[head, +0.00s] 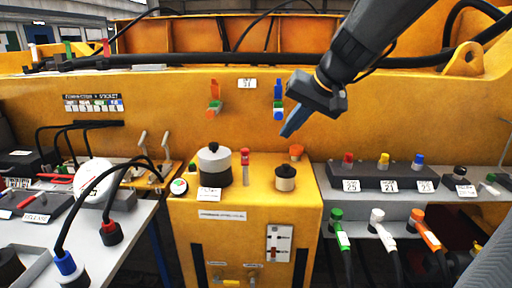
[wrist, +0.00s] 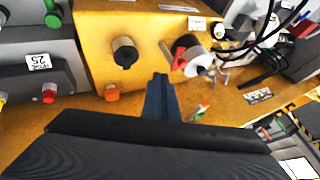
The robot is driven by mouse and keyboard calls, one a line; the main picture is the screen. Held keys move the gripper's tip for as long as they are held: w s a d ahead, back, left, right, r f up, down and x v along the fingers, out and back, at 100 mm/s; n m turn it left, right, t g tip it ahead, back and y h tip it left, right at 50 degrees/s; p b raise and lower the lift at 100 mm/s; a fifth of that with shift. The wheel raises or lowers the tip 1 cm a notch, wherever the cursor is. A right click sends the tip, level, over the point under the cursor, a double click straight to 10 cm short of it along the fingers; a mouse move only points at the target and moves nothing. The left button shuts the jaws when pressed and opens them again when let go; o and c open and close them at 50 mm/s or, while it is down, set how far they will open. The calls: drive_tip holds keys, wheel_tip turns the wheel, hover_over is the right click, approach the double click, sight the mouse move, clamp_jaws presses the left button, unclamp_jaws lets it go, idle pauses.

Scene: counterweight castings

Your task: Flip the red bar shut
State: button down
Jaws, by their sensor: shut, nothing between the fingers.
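My gripper (head: 286,132) is shut and empty, its fingers pointing down and left in front of the yellow wall, above the yellow cabinet. In the wrist view the closed fingers (wrist: 160,82) are in the middle. A red-orange upright bar (head: 215,88) with a green end is on the wall left of my gripper, apart from it; its red and green end shows in the wrist view (wrist: 201,112). A similar blue bar (head: 278,88) is just left of my gripper. A red-topped post (head: 245,155) stands on the cabinet. I cannot tell for certain which red part is the bar.
A connector block (head: 383,178) is at right. A table with cabled plugs (head: 110,232) is at left. Black hoses run above.

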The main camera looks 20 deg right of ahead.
sight(245, 153)
drive_tip(key=w+a+f+p, duration=0.3)
drive_tip(key=w+a+f, duration=0.3)
drive_tip(key=w+f, duration=0.1)
drive_tip(key=shift+a+f, duration=0.15)
drive_tip(key=shift+f, duration=0.35)
drive_tip(key=shift+w, duration=0.1)
